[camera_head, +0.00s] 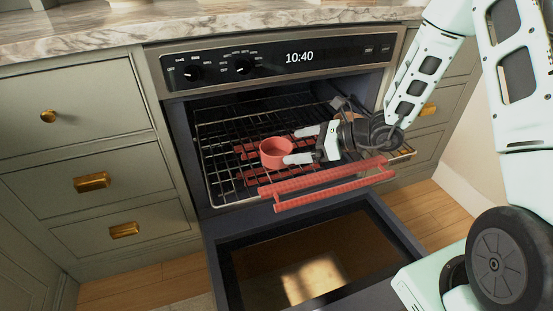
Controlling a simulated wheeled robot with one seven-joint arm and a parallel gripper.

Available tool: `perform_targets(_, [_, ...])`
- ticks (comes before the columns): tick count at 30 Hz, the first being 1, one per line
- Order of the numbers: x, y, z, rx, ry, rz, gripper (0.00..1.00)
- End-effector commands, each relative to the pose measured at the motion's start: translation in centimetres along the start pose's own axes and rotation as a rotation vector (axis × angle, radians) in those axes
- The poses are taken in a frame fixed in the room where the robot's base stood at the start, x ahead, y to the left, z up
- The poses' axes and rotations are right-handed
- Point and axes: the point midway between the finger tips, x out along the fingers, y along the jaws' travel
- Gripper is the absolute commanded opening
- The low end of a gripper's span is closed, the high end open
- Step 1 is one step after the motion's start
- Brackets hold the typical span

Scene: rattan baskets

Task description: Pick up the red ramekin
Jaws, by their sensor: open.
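The red ramekin (276,153) sits upright on the pulled-out wire oven rack (212,170). My gripper (303,145) is open, with its pale fingers pointing left toward the ramekin from its right side. One fingertip is beyond the ramekin's upper right and the other is close to its right wall. I cannot tell whether the nearer finger touches the ramekin. Nothing shows held between the fingers.
The oven door (315,250) hangs open below the rack. A red silicone-like guard (325,182) runs along the rack's front. Marble counter (180,22) is above, and grey drawers (75,110) stand left. A partly hidden dark object lies behind my gripper.

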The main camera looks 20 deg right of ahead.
Motion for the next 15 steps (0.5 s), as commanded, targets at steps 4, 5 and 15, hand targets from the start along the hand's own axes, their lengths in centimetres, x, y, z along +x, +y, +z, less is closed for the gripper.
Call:
perform_targets(4, [1.1,0.0,0.0,-0.001,-0.001,0.001,1.00])
perform_targets(5, [1.2,0.1,0.0,-0.001,-0.001,0.001,1.00])
perform_targets(15, [5.6,0.4,0.0,-0.002,-0.001,0.002,1.00])
